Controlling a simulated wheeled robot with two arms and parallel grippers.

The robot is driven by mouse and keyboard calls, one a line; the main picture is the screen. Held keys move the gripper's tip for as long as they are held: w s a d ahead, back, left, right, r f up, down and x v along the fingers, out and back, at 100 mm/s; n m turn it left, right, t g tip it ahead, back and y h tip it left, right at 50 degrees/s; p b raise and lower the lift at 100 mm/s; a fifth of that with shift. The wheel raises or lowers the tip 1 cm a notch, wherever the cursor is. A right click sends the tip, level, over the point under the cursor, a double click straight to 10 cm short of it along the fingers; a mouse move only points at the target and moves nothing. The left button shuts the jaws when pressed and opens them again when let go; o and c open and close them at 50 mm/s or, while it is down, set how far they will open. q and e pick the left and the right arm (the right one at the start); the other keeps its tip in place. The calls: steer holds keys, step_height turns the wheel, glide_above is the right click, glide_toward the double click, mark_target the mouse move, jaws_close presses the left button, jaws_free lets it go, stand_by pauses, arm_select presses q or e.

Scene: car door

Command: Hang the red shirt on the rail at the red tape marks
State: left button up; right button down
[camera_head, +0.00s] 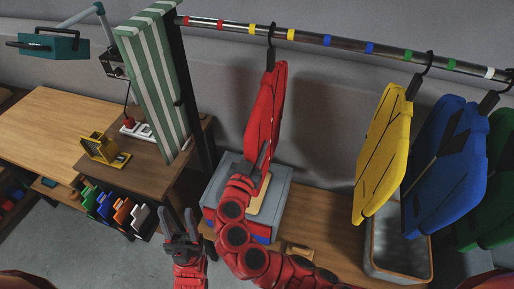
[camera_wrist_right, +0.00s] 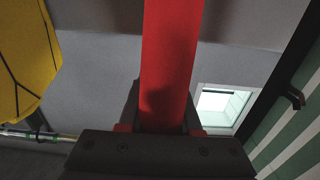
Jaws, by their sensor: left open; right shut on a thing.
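The red shirt (camera_head: 266,105) is upright on a dark hanger whose hook (camera_head: 271,33) meets the rail (camera_head: 330,41) between two yellow tape marks. I cannot tell if the hook bears on the rail. The red tape marks (camera_head: 186,20) and (camera_head: 219,23) are left of the hook. My right gripper (camera_head: 263,158) is shut on the shirt's lower part; the red shirt (camera_wrist_right: 168,65) also fills the middle of the right wrist view, between the jaws. My left gripper (camera_head: 180,222) is open and empty, low and left of the shirt.
A yellow shirt (camera_head: 383,150), a blue shirt (camera_head: 445,165) and a green shirt (camera_head: 497,180) hang to the right. A striped green cloth (camera_head: 152,80) hangs by the rail's left post. A grey box (camera_head: 277,205) stands below the red shirt, and a metal bin (camera_head: 400,250) stands right.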

steer(key=shift+r, duration=0.25)
steer(key=shift+f+b, duration=0.35)
steer(key=shift+b, duration=0.85)
steer(key=c, duration=0.5)
jaws_free()
